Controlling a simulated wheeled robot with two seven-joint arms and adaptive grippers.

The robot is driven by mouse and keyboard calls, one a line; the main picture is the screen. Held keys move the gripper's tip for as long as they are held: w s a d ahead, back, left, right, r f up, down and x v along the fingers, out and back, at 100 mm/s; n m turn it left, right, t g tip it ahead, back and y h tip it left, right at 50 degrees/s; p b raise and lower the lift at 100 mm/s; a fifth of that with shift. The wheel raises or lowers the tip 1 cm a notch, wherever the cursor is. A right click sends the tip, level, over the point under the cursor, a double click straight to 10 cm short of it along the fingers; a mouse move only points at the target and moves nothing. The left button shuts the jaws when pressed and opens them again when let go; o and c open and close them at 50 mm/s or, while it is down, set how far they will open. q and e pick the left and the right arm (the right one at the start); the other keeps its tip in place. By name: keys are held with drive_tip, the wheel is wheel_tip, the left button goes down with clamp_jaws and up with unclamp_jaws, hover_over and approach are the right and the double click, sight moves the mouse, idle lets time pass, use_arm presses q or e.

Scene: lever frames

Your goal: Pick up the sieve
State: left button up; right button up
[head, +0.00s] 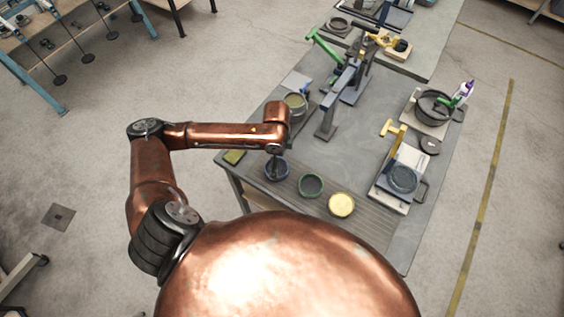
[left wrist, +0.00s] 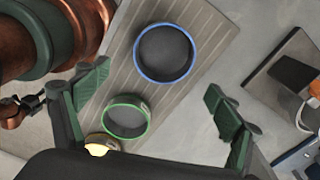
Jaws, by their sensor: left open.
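Three round, shallow, sieve-like pans sit in a row on the ribbed mat at the near side of the bench. One is blue-rimmed (head: 283,176), one green-rimmed (head: 311,186) and one yellow (head: 341,205); I cannot tell which the task means. My left gripper (head: 274,164) hangs over the blue-rimmed pan and partly hides it. In the left wrist view the open fingers (left wrist: 156,82) are wide apart and empty. The blue-rimmed pan (left wrist: 165,53) and the green-rimmed pan (left wrist: 127,117) show between them, apart from the fingers. My right gripper is not in view.
A grey lever frame (head: 343,90) with a green handle stands behind the pans. To the right are a board with a blue-grey round piece (head: 403,179) and a black pot (head: 432,106). The bench middle is fairly clear.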

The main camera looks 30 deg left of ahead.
sight(283, 167)
use_arm(q)
drive_tip(key=shift+w+a, duration=0.15)
drive_tip(key=shift+a, duration=0.45)
wheel_tip(283, 167, down, 3)
drive_tip(key=shift+r, duration=0.2)
drive_tip(key=f, duration=0.3)
drive_tip(key=shift+s+f, duration=0.2)
drive_tip(key=shift+f, duration=0.05)
drive_tip(key=shift+a+f, duration=0.1)
drive_tip(key=shift+f, duration=0.4)
drive_tip(key=c, duration=1.4)
drive_tip(key=shift+o, duration=0.2)
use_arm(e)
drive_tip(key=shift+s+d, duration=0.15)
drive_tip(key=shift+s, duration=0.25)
